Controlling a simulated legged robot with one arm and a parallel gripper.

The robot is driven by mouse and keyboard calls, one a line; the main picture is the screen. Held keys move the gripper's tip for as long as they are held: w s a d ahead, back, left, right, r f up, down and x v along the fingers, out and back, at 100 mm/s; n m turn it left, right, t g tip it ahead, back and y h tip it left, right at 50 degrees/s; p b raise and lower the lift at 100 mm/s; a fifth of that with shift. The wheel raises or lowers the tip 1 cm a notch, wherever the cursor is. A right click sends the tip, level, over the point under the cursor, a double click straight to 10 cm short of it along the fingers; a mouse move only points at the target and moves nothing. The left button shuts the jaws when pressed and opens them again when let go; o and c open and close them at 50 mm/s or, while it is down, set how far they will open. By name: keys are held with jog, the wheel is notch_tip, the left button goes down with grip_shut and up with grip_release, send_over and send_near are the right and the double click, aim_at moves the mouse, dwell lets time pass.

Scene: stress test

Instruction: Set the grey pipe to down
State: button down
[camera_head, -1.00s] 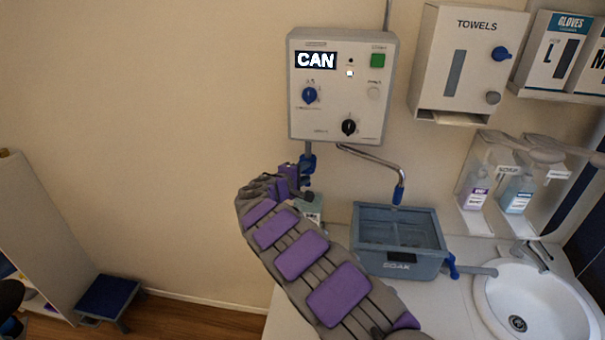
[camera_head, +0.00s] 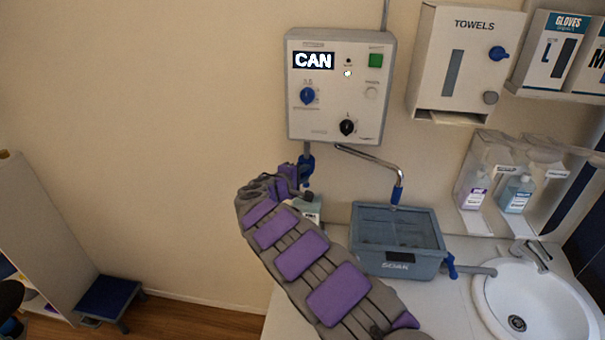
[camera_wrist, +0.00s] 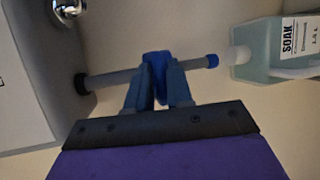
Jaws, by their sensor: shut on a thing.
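A grey pipe (camera_head: 307,148) comes down from the underside of the white control box (camera_head: 335,125), with a blue valve handle (camera_head: 307,165) on it. In the wrist view the grey pipe (camera_wrist: 108,80) runs sideways from a black collar at the box to a blue tip. The blue handle (camera_wrist: 157,62) sits midway along it. My gripper (camera_wrist: 160,80) is shut on the blue handle, with one finger on each side. In the head view my gripper (camera_head: 290,178) is at the handle; the lower pipe is partly hidden by my arm.
A SOAK bottle (camera_wrist: 275,45) stands just beyond the pipe tip. A chrome spout (camera_head: 375,158) reaches over a grey SOAK tub (camera_head: 398,264) to the right. That tub has its own blue-handled grey outlet (camera_head: 475,271) toward the sink (camera_head: 560,300). Wall left of the box is clear.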

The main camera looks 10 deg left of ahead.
notch_tip(320, 180, down, 13)
jog(key=b, duration=1)
jog(key=shift+f, duration=0.1)
jog(key=shift+s+f, duration=0.1)
jog(key=shift+f, duration=0.25)
jog(key=c, duration=1.2)
grip_release()
jog(key=shift+o, duration=0.2)
